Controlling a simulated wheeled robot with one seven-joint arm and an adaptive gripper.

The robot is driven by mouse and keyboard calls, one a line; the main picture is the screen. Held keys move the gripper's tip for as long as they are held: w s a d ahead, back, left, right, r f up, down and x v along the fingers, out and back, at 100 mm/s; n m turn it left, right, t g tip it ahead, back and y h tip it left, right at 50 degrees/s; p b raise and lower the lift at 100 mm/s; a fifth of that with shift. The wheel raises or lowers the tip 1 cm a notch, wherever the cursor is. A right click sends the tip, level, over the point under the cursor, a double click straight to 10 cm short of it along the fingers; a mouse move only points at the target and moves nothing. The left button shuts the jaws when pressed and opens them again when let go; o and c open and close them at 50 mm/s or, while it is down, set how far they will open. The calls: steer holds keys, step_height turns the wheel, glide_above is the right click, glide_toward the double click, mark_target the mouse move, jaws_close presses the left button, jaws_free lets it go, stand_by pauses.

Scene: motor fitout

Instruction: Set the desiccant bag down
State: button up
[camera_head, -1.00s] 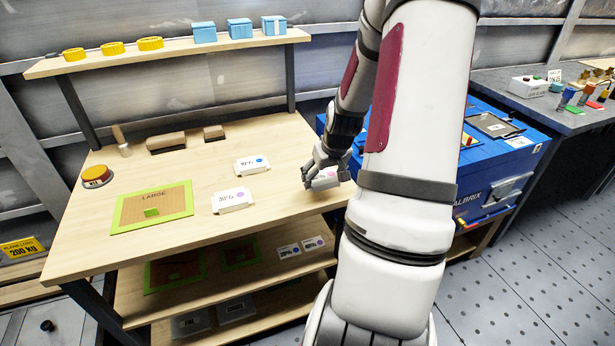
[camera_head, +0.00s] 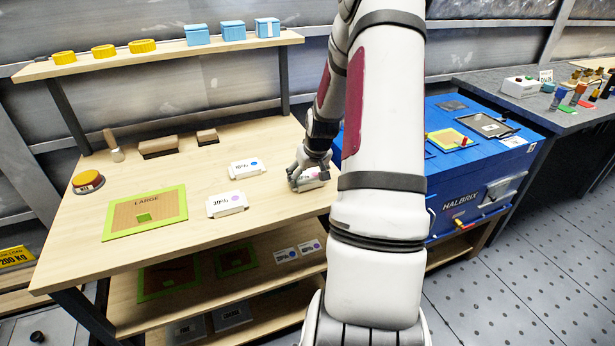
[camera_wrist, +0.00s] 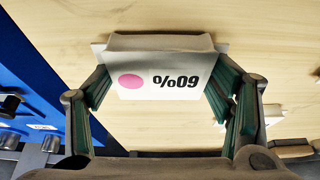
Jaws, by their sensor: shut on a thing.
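The desiccant bag (camera_wrist: 160,75) is a white packet with a pink dot and an upside-down "60%" print in the wrist view. My gripper (camera_head: 308,180) is shut on it, with a green-padded finger on each side. In the head view the bag (camera_head: 314,174) is partly hidden by my fingers, at the right end of the wooden bench top (camera_head: 262,205). The bag is over the bench and close to its surface; I cannot tell whether it touches.
Two similar white packets (camera_head: 246,168) (camera_head: 227,204) lie left of my gripper. A green-edged "LARGE" mat (camera_head: 146,213) lies farther left. A blue HALBRIX case (camera_head: 470,200) stands to the right. Bench top between the packets and front edge is clear.

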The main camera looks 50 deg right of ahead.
steer(key=shift+f, duration=0.1)
steer(key=o, duration=1.3)
